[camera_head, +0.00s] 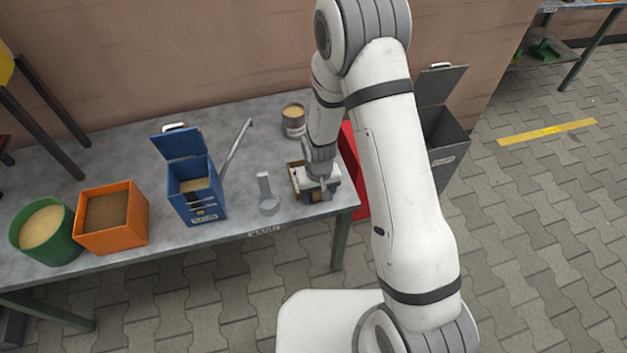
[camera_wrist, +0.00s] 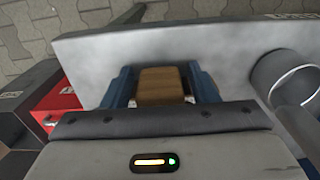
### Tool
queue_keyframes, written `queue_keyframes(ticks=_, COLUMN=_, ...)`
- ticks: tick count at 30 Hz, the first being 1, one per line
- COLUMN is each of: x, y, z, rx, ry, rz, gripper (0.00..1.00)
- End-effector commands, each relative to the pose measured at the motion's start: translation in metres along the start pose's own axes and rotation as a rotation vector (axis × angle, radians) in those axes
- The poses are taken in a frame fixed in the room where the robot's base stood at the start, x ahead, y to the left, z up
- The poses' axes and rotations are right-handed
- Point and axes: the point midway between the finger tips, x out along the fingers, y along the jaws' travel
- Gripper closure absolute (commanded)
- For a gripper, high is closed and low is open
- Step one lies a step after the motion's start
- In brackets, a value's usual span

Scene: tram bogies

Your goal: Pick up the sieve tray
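The sieve tray, which I take to be the wood-framed box (camera_head: 294,178), is at the right end of the grey table. My gripper (camera_head: 314,188) is down over it and hides most of it. In the wrist view, a brown wooden part (camera_wrist: 160,86) lies between the two blue fingers of my gripper (camera_wrist: 162,88). One finger stands on each side, close to the wood. I cannot tell whether they touch it.
A grey scoop or cup (camera_head: 268,206) stands just left of the gripper. A tin (camera_head: 293,122) is behind. A blue lidded bin (camera_head: 196,204), an orange box (camera_head: 112,238) and a green tub (camera_head: 42,232) are to the left. A red box (camera_head: 355,170) is beside the table's right end.

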Motion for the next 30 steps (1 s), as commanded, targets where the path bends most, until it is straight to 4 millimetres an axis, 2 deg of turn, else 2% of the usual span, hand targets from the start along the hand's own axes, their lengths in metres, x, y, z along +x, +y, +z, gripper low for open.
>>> queue_keyframes(ticks=2, x=0.000, y=0.000, z=0.000, rx=0.000, ry=0.000, rz=0.000, gripper=0.53)
queue_keyframes(ticks=15, x=0.000, y=0.001, z=0.000, rx=0.001, ry=0.000, rz=0.000, gripper=0.89)
queue_keyframes(ticks=23, x=-0.003, y=0.001, z=0.000, rx=0.001, ry=0.001, rz=0.000, gripper=0.89)
queue_keyframes(ticks=26, x=-0.013, y=0.001, z=-0.001, rx=0.002, ry=0.004, rz=0.000, gripper=0.89)
queue_keyframes(ticks=30, x=-0.038, y=0.001, z=-0.002, rx=0.002, ry=0.006, rz=0.000, gripper=0.89)
